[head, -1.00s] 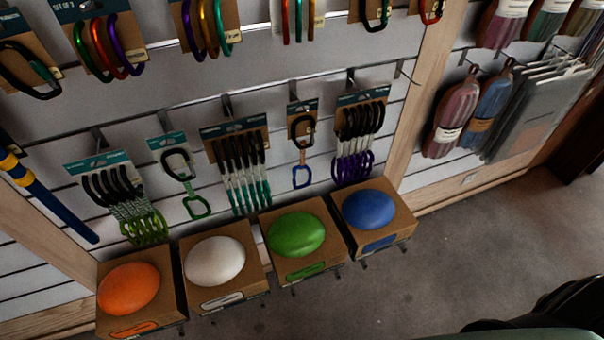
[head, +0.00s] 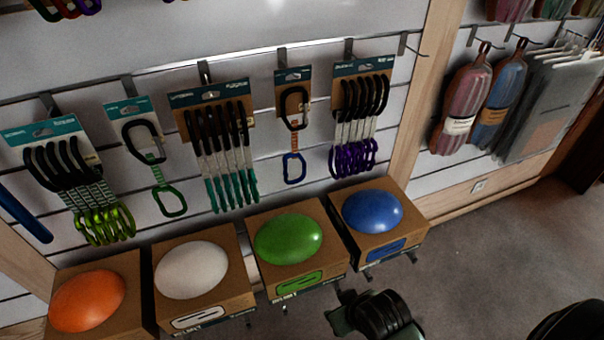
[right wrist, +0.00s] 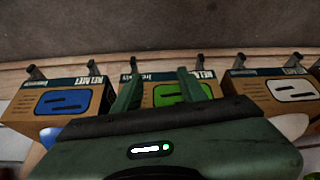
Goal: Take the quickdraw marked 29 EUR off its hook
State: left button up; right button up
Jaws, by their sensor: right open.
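Two single quickdraws hang on hooks in the head view: one with an orange and blue sling and blue lower carabiner (head: 293,167), and one with a green lower carabiner (head: 171,201). Packs of several quickdraws hang beside them: lime green (head: 104,222), teal (head: 231,190) and purple (head: 352,158). The price marks are too small to read, so I cannot tell which is 29 EUR. My right gripper (right wrist: 158,78) is open and empty, in front of the green-marked box, below the hanging quickdraws. My left gripper is out of view.
Boxes with orange (head: 87,300), white (head: 191,269), green (head: 288,239) and blue (head: 372,211) domes jut out below the quickdraws. Empty hook ends show under them. A wooden post (head: 424,105) stands right of the purple pack. Open floor (head: 480,250) lies at the lower right.

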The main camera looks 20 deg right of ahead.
jog(key=w+r+t+b, duration=0.2)
jog(key=w+r+t, duration=0.25)
jog(key=w, duration=0.45)
jog(key=m+t, duration=0.2)
jog(key=t, duration=0.6)
send_near(294, 146)
jog(key=w, duration=0.2)
jog(key=w+f, duration=0.1)
jog(key=w, duration=0.2)
jog(key=shift+w+d+f, duration=0.1)
jog(key=shift+w+f, duration=0.1)
jog(key=shift+w, duration=0.05)
jog(key=shift+w+r+t, duration=0.15)
jog(key=shift+w+t, duration=0.1)
jog(key=shift+w, duration=0.05)
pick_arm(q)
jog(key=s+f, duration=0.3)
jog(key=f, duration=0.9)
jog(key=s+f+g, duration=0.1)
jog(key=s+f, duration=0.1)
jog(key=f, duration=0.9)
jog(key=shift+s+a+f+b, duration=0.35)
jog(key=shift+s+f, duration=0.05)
pick_arm(e)
jog(key=shift+w, duration=3.6)
grip_shut()
